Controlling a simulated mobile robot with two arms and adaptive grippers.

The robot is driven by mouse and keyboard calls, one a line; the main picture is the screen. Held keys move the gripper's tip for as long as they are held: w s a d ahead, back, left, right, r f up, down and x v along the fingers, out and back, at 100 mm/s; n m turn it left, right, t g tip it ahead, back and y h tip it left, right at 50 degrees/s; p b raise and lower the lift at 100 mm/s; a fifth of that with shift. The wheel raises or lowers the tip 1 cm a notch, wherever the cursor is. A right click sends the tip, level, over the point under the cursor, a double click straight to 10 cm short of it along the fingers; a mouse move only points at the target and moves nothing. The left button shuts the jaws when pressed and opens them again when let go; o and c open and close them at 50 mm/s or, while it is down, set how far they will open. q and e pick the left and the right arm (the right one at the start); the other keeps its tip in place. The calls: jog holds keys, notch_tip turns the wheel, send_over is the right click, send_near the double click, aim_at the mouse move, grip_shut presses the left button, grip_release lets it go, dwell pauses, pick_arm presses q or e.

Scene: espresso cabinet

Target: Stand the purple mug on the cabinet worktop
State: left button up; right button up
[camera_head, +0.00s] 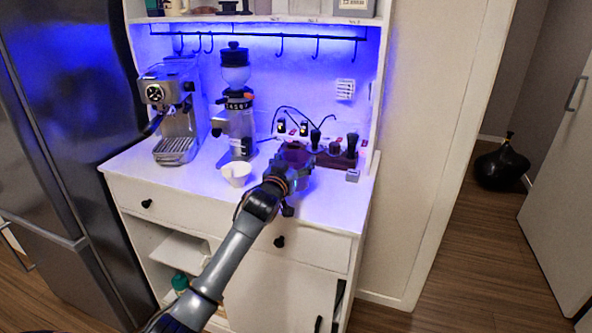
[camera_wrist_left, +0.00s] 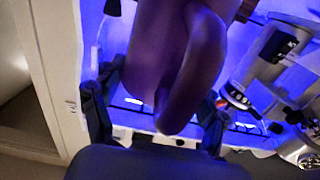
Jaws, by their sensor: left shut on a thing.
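The purple mug (camera_wrist_left: 150,50) fills the upper middle of the left wrist view, with its curved handle (camera_wrist_left: 195,65) toward the camera. My left gripper (camera_wrist_left: 155,112) has one finger on each side of it and is shut on it. In the head view my left gripper (camera_head: 288,172) is over the right part of the white cabinet worktop (camera_head: 205,188). The mug (camera_head: 294,152) shows only in part there, just beyond the gripper. Whether its base touches the worktop cannot be told. My right gripper is not in view.
A white cup (camera_head: 236,174) stands left of my gripper. Behind it are a coffee grinder (camera_head: 240,130) and an espresso machine (camera_head: 175,115). A dark tool stand (camera_head: 345,160) and a small grey block (camera_head: 352,175) are at the right. The worktop's front left is clear.

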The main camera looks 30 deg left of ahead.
pick_arm(q)
jog(key=shift+w+f+p, duration=0.15)
jog(key=shift+f, duration=0.7)
jog(key=shift+w+f+p, duration=0.1)
jog(key=shift+f+p, duration=0.05)
jog(key=shift+f, duration=0.7)
jog(key=shift+f, duration=0.15)
jog(key=o, duration=1.8)
jog(key=b+v, duration=0.1)
jog(key=v, duration=1.1)
jog(key=shift+s, duration=0.1)
